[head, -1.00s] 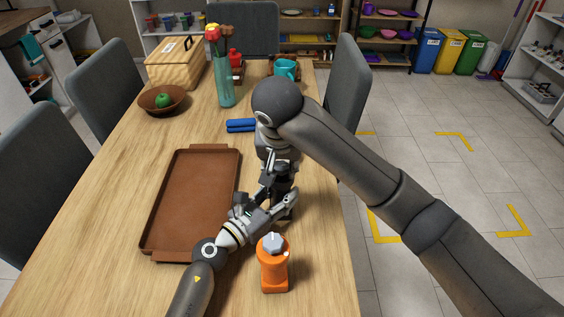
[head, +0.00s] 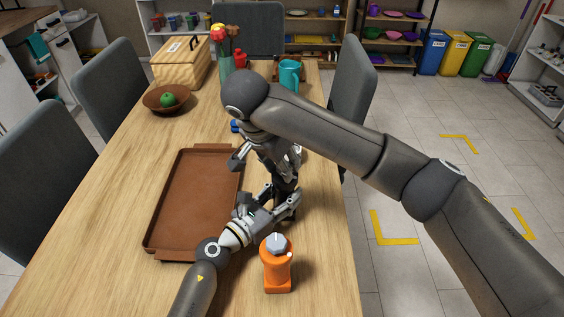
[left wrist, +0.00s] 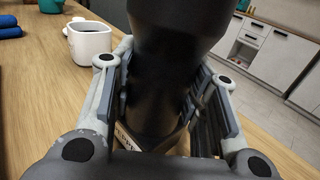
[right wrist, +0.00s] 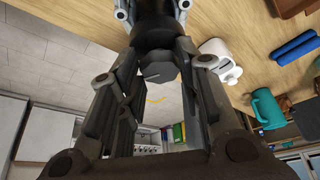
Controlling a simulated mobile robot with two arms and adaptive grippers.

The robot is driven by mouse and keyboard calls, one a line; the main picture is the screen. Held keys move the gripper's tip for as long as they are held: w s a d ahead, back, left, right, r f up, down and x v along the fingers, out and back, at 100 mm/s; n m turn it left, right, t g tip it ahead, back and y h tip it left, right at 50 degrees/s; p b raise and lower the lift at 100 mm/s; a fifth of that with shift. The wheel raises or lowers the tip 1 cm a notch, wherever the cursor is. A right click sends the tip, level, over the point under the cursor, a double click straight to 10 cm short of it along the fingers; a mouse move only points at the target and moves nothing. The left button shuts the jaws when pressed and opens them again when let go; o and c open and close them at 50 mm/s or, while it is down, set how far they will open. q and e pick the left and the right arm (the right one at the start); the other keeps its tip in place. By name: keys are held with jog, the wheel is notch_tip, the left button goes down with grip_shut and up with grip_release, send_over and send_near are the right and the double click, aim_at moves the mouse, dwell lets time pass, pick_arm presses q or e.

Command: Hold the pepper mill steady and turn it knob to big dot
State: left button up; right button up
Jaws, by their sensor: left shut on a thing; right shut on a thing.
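The pepper mill is a dark, upright body between the fingers of my left gripper (head: 288,204); in the left wrist view the pepper mill (left wrist: 165,85) shows part of a pale label with letters. My left gripper is shut on its body from the side. My right gripper (head: 283,178) comes down from above and is shut on its knob. In the right wrist view the grey faceted knob (right wrist: 158,68) sits between the fingers. Dot marks on this mill are hidden from view. In the head view my arms hide most of the mill.
An orange mill-like object (head: 277,272) with a grey knob stands close in front of my left gripper. A brown tray (head: 192,200) lies to the left. A white cup (left wrist: 90,40) and a teal mug (head: 290,73) stand farther back. The table's right edge is near.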

dwell(0.4)
jog(key=o, duration=1)
jog(key=shift+o, duration=0.2)
jog(key=v, duration=1.2)
pick_arm(q)
jog(key=o, duration=1.2)
